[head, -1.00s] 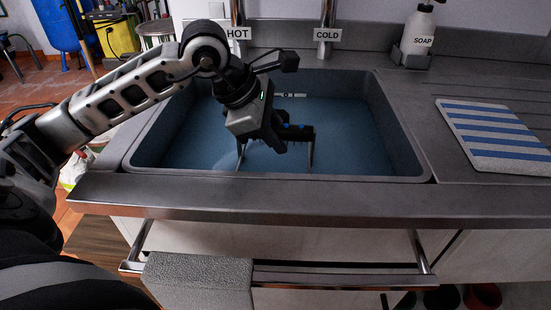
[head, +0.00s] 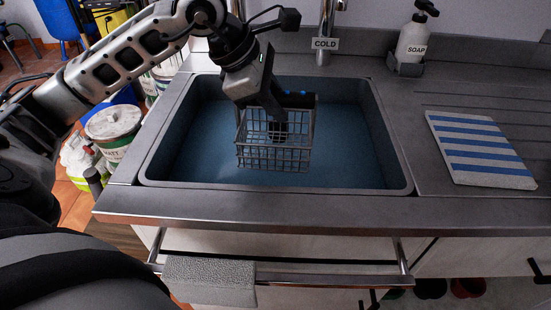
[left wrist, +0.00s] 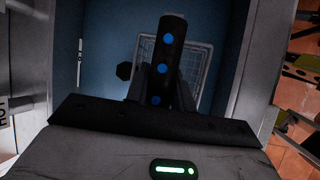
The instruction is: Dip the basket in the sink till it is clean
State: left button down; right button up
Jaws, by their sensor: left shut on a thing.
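The wire basket (head: 273,150) hangs upright in the head view, over the left-middle of the sink (head: 365,185). Its grey wire sides show, with no clear dirt at this size. The sink holds blue water (head: 345,150), and the basket looks clear of it. My left gripper (head: 276,108) is shut on the basket's dark handle (head: 298,100). In the left wrist view the handle (left wrist: 166,60) with blue dots lies across the jaws, and part of the basket's mesh (left wrist: 198,62) shows behind it. My right gripper is not in view.
A COLD tap (head: 325,44) stands behind the sink, and a soap bottle (head: 414,38) at the back right. A blue-striped cloth (head: 482,150) lies on the right drainer. A grey cloth (head: 210,281) hangs on the front rail (head: 325,279). Paint tins (head: 113,126) stand left on the floor.

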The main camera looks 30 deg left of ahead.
pick_arm(q)
notch_tip(320, 180, up, 2)
jog(key=shift+r+p, duration=0.15)
jog(key=shift+p, duration=0.45)
notch_tip(320, 180, up, 3)
jog(key=p, duration=0.2)
jog(key=shift+r+p, duration=0.2)
jog(key=shift+p, duration=0.1)
jog(key=shift+r+p, duration=0.45)
jog(key=shift+r, duration=0.15)
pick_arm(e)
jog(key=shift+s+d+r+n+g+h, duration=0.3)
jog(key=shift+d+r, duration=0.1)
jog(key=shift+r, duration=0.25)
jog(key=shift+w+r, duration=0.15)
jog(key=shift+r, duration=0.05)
pick_arm(q)
jog(key=shift+r, duration=0.1)
jog(key=shift+r+p, duration=1.55)
jog(key=shift+r, duration=0.5)
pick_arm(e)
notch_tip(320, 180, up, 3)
